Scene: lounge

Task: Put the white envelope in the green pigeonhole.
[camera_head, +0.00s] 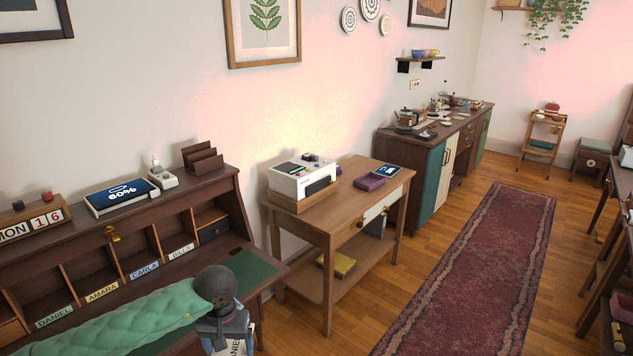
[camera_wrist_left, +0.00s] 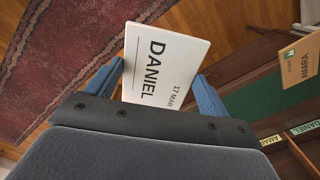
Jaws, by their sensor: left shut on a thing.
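My left gripper (camera_wrist_left: 158,88) is shut on a white envelope (camera_wrist_left: 150,62), whose face reads DANIEL and 17 MAR. In the head view the left gripper (camera_head: 228,335) is at the bottom, in front of the desk, and only a small part of the envelope (camera_head: 236,347) shows below it. The desk's row of pigeonholes is at left. The leftmost label is green and reads DANIEL (camera_head: 54,317); the pigeonhole above it (camera_head: 38,292) looks empty. My arm covers part of the desk front. The right gripper is not in view.
Yellow AMARA (camera_head: 102,292), blue CARLA (camera_head: 144,271) and white BILLS (camera_head: 181,254) labels mark other pigeonholes. A tan envelope (camera_wrist_left: 300,70) lies at the desk's green pad in the wrist view. A side table with a printer (camera_head: 301,178) stands right of the desk. A red rug (camera_head: 470,270) lies beyond.

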